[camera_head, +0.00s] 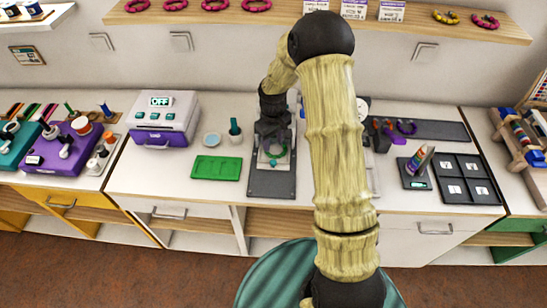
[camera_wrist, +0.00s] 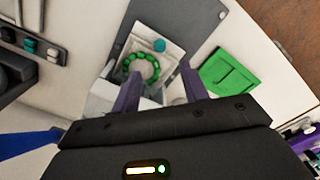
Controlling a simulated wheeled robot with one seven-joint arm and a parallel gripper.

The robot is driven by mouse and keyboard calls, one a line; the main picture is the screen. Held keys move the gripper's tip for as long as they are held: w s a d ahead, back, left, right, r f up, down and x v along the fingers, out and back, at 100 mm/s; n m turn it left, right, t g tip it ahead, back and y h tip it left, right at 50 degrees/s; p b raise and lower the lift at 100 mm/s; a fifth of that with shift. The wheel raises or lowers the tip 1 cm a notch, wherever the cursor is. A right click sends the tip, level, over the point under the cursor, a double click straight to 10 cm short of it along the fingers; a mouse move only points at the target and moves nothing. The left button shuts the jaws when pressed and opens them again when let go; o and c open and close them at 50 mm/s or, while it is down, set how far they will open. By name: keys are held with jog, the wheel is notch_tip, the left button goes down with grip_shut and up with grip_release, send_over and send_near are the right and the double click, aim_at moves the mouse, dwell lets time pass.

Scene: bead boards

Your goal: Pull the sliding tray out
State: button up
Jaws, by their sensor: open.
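A pale tray (camera_wrist: 172,62) with a ring of green beads (camera_wrist: 142,68) and a round teal knob (camera_wrist: 159,45) lies between and beyond my fingers in the wrist view. In the head view the tray (camera_head: 264,164) sits on a dark grey base plate (camera_head: 271,185), its back part hidden by my arm. My gripper (camera_wrist: 160,72) is open, with its two purple fingers apart and nothing held between them. In the head view my gripper is a dark shape over the back of the plate. I cannot tell whether a finger touches the tray.
A green tray (camera_head: 217,168) lies left of the plate. A small dish (camera_head: 212,140), a dark green cup (camera_head: 235,131) and a white machine with a purple drawer (camera_head: 165,118) stand further left. A dark card board (camera_head: 464,180) is at right. Bare white counter lies in front of the machine.

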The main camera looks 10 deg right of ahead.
aim_at(273, 162)
notch_tip(273, 162, down, 9)
jog(key=shift+f+p, duration=0.1)
jog(key=shift+p, duration=0.8)
jog(key=shift+f, duration=0.65)
jog(key=shift+a, duration=0.1)
jog(key=shift+c, duration=1.3)
grip_shut()
